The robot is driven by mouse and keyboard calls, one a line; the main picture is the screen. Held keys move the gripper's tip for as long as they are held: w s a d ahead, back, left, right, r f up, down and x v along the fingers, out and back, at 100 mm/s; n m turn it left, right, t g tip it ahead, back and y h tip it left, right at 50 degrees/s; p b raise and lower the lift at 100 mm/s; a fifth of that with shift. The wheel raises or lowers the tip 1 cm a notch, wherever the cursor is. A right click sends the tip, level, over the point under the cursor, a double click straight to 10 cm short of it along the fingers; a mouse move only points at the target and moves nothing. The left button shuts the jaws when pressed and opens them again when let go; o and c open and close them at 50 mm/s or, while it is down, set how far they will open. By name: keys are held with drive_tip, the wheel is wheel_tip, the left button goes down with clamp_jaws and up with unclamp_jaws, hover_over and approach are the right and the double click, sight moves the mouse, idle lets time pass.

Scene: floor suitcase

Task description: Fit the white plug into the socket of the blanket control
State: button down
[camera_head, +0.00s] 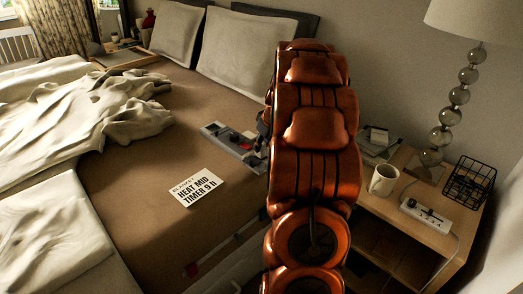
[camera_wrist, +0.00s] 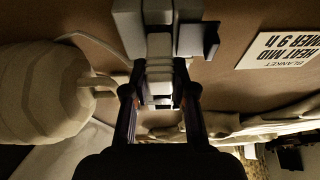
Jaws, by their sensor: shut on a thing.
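The blanket control (camera_head: 228,137) is a grey box with a red spot and dark parts, lying on the brown bed near its right edge. In the wrist view its grey body (camera_wrist: 128,22) fills the top middle. My gripper (camera_wrist: 157,88) is shut on the white plug (camera_wrist: 160,48), which sits between the two dark fingers and points up at the control. The plug's front end meets or overlaps the control's grey body; I cannot tell whether it is inside the socket. In the head view my arm hides the plug and most of the gripper.
A card reading "HEAT MID TIMER 9 h" (camera_head: 195,187) lies on the bed before the control. The nightstand (camera_head: 417,228) at right carries a mug (camera_head: 383,180), a power strip (camera_head: 428,215), a wire basket (camera_head: 468,180) and a lamp (camera_head: 450,117). A pale cable (camera_wrist: 95,42) runs beside the gripper.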

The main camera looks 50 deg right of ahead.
drive_tip(key=shift+f, duration=1.15)
drive_tip(key=shift+f, duration=0.2)
drive_tip(key=c, duration=0.9)
unclamp_jaws()
drive_tip(key=shift+c, duration=0.2)
drive_tip(key=p+v, duration=0.1)
drive_tip(key=v, duration=1.1)
drive_tip(key=shift+r, duration=0.2)
